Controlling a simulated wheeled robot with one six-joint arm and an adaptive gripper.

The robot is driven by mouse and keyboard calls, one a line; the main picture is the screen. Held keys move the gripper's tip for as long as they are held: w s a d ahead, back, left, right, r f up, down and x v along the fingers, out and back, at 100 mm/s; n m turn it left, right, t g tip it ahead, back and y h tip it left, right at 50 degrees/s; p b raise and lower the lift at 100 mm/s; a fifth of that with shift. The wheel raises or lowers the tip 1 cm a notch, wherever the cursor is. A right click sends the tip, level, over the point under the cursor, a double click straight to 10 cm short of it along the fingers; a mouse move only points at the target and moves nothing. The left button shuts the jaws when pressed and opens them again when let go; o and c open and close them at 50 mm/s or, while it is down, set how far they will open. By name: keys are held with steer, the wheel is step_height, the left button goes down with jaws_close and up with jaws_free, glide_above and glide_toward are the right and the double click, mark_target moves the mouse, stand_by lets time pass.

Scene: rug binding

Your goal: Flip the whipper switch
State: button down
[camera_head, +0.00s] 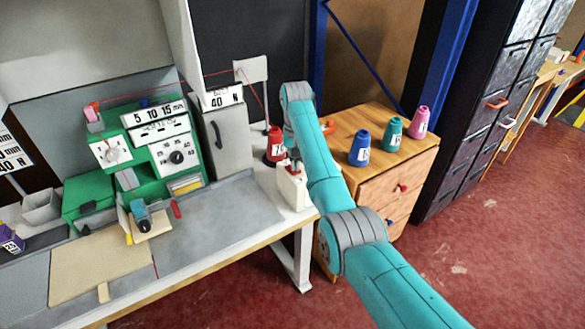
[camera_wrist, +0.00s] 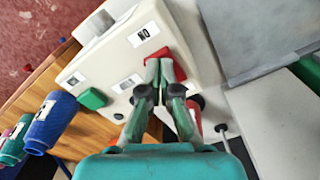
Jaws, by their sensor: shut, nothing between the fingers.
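The whipper switch appears to be the white box (camera_wrist: 112,62) with a green button (camera_wrist: 93,98) and a red button (camera_wrist: 152,57). It fills the upper middle of the wrist view. A label near the red button reads NO or an inverted ON. The box also shows in the head view (camera_head: 292,188), at the right end of the workbench. My gripper (camera_wrist: 160,66) is shut and empty, its fingertips at the red button's edge. I cannot tell whether they touch it. In the head view my gripper is mostly hidden above the box.
A red cone (camera_head: 275,146) stands on the bench close to the box. Blue (camera_head: 360,148), teal (camera_head: 392,134) and pink (camera_head: 420,122) cones stand on the wooden cabinet (camera_head: 372,180) at right. The green machine (camera_head: 150,150) is at left. The grey bench top (camera_head: 225,218) has free room.

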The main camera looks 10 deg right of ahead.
steer(key=shift+f, duration=0.6)
stand_by(0.3)
steer(key=shift+r, duration=3.55)
steer(key=shift+f, duration=0.15)
